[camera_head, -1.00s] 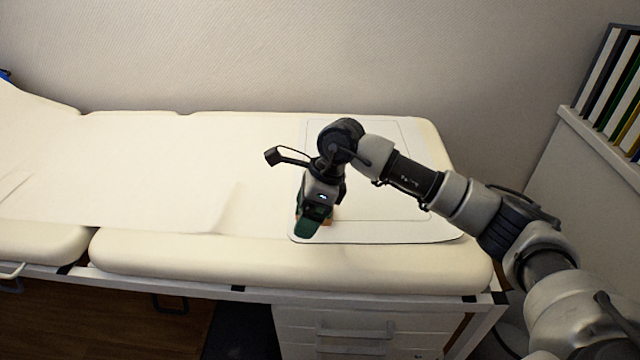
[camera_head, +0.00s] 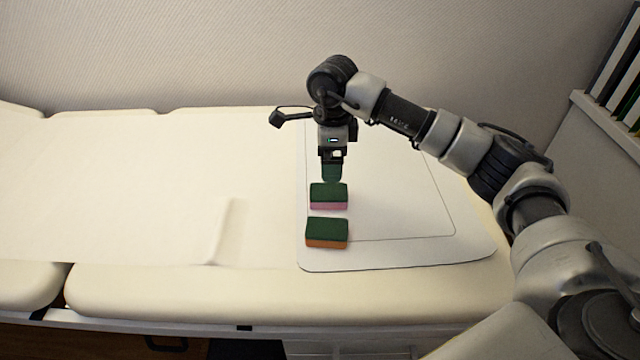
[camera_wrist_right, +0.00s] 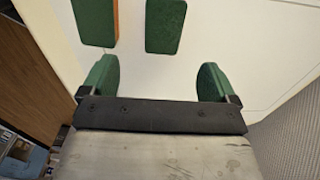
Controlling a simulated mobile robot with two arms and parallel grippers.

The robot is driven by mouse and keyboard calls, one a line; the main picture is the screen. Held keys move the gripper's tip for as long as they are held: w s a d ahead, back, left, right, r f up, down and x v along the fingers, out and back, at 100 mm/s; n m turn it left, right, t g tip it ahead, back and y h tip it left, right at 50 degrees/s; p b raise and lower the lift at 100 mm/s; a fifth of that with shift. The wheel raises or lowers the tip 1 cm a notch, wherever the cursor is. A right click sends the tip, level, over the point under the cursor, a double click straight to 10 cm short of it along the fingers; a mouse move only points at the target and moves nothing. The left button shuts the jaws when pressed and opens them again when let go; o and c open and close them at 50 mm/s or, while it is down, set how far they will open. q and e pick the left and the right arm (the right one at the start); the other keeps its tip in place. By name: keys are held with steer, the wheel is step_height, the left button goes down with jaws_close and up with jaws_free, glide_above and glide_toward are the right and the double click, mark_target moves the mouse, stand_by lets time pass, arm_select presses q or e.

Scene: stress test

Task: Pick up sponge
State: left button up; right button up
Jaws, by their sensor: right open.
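Two sponges lie flat on a white mat (camera_head: 400,252). One has a green top and an orange lower layer (camera_head: 326,233); the other has a green top and a pink lower layer (camera_head: 328,197) and lies just behind it. My right gripper (camera_head: 332,172), with green finger pads, points down above and behind the pink sponge. In the right wrist view the right gripper (camera_wrist_right: 156,75) is open and empty, fingers wide apart. The orange sponge (camera_wrist_right: 94,22) and the other sponge (camera_wrist_right: 165,25) lie beyond the fingertips. My left gripper is not in view.
The mat lies on a cream padded couch (camera_head: 190,295) against a wall (camera_head: 220,50). A paper sheet (camera_head: 110,200) covers the couch on the left. A shelf with folders (camera_head: 618,80) stands at the right. The mat right of the sponges is clear.

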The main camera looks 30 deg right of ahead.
steer(key=shift+f, duration=0.25)
glide_above(329, 191)
steer(key=f, duration=0.4)
steer(key=shift+s+f, duration=0.25)
steer(key=shift+s, duration=0.15)
steer(key=f, duration=0.3)
steer(key=f+b, duration=0.1)
steer(key=f, duration=0.1)
steer(key=shift+w+f, duration=0.3)
steer(key=shift+w, duration=0.1)
steer(key=shift+f, duration=0.1)
steer(key=c, duration=0.6)
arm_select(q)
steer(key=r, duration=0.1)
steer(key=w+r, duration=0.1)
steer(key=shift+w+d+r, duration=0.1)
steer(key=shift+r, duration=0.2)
arm_select(e)
steer(key=c, duration=0.5)
steer(key=shift+o, duration=0.2)
